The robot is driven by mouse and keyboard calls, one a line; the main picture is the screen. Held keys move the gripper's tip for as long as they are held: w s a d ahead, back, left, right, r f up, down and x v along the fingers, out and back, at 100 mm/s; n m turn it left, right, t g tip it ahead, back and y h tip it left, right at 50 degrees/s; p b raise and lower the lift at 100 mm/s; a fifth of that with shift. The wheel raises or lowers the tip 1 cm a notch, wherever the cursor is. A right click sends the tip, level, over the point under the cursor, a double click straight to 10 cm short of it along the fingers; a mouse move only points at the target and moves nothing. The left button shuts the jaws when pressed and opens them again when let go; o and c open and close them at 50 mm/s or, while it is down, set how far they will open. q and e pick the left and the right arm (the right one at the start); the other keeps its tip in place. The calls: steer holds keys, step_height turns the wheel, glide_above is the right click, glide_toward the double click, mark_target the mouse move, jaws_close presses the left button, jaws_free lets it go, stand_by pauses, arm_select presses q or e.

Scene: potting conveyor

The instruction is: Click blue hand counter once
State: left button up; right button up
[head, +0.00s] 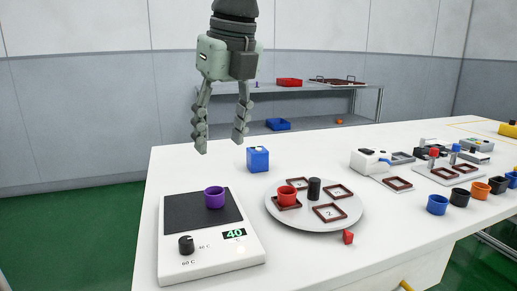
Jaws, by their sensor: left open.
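The blue hand counter (258,160) looks like a small blue box and stands on the white table (330,258) near its back edge. Small details on its top are too small to make out. My left gripper (220,140) hangs with its fingers pointing down, open and empty. In the picture its fingertips are to the left of the counter and slightly higher, apart from it. My right gripper does not show.
A hotplate (255,252) reading 40 holds a purple cup (214,197) at the front left. A round grey plate (350,215) bears a red cup (287,195), a black cylinder (314,188) and square frames. Several coloured cups and devices stand at right. A shelf (325,88) is behind.

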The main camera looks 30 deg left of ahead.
arm_select(q)
jaws_close()
stand_by(1.4)
